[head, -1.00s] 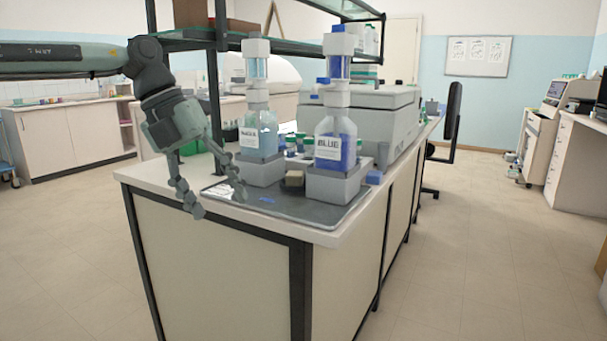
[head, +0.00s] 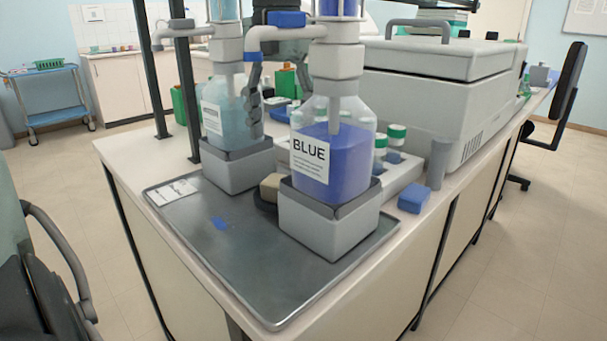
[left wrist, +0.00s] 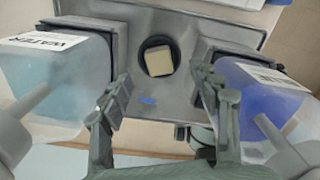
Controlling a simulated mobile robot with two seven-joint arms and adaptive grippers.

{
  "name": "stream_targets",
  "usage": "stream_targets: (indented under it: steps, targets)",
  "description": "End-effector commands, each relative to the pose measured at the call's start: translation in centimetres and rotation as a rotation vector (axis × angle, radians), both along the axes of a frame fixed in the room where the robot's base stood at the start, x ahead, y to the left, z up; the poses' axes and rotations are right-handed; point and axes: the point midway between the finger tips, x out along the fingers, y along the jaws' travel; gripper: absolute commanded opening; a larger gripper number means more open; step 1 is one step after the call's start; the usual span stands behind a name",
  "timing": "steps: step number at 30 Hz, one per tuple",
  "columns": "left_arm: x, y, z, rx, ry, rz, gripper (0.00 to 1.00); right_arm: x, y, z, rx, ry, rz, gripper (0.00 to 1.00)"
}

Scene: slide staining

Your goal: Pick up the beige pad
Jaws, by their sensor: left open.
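The beige pad (head: 270,186) sits in a dark round holder on the grey metal tray (head: 220,255), between the WATER bottle's stand and the BLUE bottle's stand. In the left wrist view the pad (left wrist: 158,61) lies beyond my fingertips, near the picture's middle. My left gripper (left wrist: 162,92) is open and empty, its fingers apart and short of the pad. In the head view my left gripper (head: 256,88) is behind and above the pad, between the two bottles, partly hidden by them.
The BLUE bottle (head: 340,160) and the WATER bottle (head: 232,115) stand close on either side of the pad, with dispensing spouts above. A blue block (head: 414,198) lies at the bench's right edge. Green-capped jars (head: 396,143) stand behind. The tray's front is mostly clear.

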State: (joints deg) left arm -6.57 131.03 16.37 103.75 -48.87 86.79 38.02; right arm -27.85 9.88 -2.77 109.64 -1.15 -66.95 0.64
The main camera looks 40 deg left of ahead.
Motion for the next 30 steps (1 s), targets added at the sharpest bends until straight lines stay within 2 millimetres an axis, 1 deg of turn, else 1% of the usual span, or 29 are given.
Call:
stream_targets:
  steps: [10, 15, 18, 21, 27, 30]
  targets:
    - [-0.3, 0.1, -3.6, -0.002, 0.004, -0.001, 0.62, -0.1, 0.0, -0.1, 0.001, 0.001, 0.000, 0.00]
    - [-0.6, 0.1, -6.2, -0.003, 0.003, -0.001, 0.62, -0.2, 0.0, -0.7, 0.005, 0.005, 0.000, 0.00]
    - [-0.6, 0.1, -7.4, -0.003, 0.003, -0.001, 0.62, -0.1, 0.1, -0.8, 0.006, 0.004, 0.000, 0.00]
    - [-0.5, 0.2, -7.8, -0.001, 0.001, -0.001, 0.62, -0.2, 0.1, -0.9, 0.006, 0.005, 0.000, 0.00]
    - [-0.5, 0.2, -7.8, -0.001, 0.000, -0.001, 0.62, -0.2, 0.1, -0.9, 0.007, 0.005, 0.000, 0.00]
    - [-0.5, 0.2, -7.8, -0.001, 0.000, -0.001, 0.50, -0.2, 0.1, -0.9, 0.007, 0.005, 0.000, 0.00]
